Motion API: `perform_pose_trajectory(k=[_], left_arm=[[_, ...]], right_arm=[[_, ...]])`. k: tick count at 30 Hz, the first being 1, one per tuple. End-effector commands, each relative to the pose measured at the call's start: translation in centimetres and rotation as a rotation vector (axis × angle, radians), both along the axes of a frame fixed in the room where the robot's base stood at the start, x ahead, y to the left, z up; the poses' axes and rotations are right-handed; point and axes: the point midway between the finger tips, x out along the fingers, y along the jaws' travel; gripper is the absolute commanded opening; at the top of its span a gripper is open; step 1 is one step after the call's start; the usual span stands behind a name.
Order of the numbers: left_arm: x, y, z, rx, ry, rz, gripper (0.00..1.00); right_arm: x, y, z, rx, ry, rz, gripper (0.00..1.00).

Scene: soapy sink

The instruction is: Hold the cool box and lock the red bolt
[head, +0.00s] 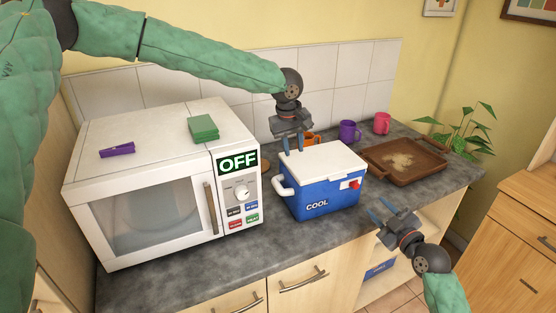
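The cool box (318,199) stands on the counter in the middle of the head view, with a blue body, a white lid (325,162) that looks closed, and a white handle on its left side. The red bolt (353,184) is on the right part of its front, below the lid edge. My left gripper (294,149) is open and points down at the lid's back left; I cannot tell whether its fingers touch the lid. My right gripper (381,209) is open and empty, in front and to the right of the cool box, apart from the bolt.
A white microwave (150,216) marked OFF stands left of the cool box, with a green sponge (203,128) and a purple clip (117,150) on top. A brown tray (405,177) lies right. Orange, purple (349,131) and pink (382,123) mugs stand behind. Counter in front is clear.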

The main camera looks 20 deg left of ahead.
Motion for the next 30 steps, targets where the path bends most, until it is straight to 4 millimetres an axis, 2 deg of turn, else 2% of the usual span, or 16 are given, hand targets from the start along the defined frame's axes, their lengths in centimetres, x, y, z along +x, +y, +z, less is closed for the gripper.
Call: perform_pose_trajectory(k=[1,3,9,14,24,30], left_arm=[[-0.7,1.3,-0.5,0.026,0.046,0.034,0.28],[-1.4,2.4,-1.8,0.054,0.094,0.062,0.28],[-2.2,3.9,-4.1,0.087,0.149,0.086,0.28],[-2.3,4.0,-5.5,0.091,0.155,0.089,0.28],[-2.2,4.0,-10.1,0.091,0.154,0.088,0.28],[-2.2,4.0,-11.6,0.091,0.152,0.088,0.28]], right_arm=[[0.0,0.0,0.0,0.000,0.000,0.000,0.36],[0.0,0.0,0.0,0.000,0.000,0.000,0.36],[0.0,0.0,0.0,0.000,0.000,0.000,0.36],[0.0,0.0,0.0,0.000,0.000,0.000,0.36],[0.0,0.0,0.0,0.000,0.000,0.000,0.36],[0.0,0.0,0.0,0.000,0.000,0.000,0.36]])
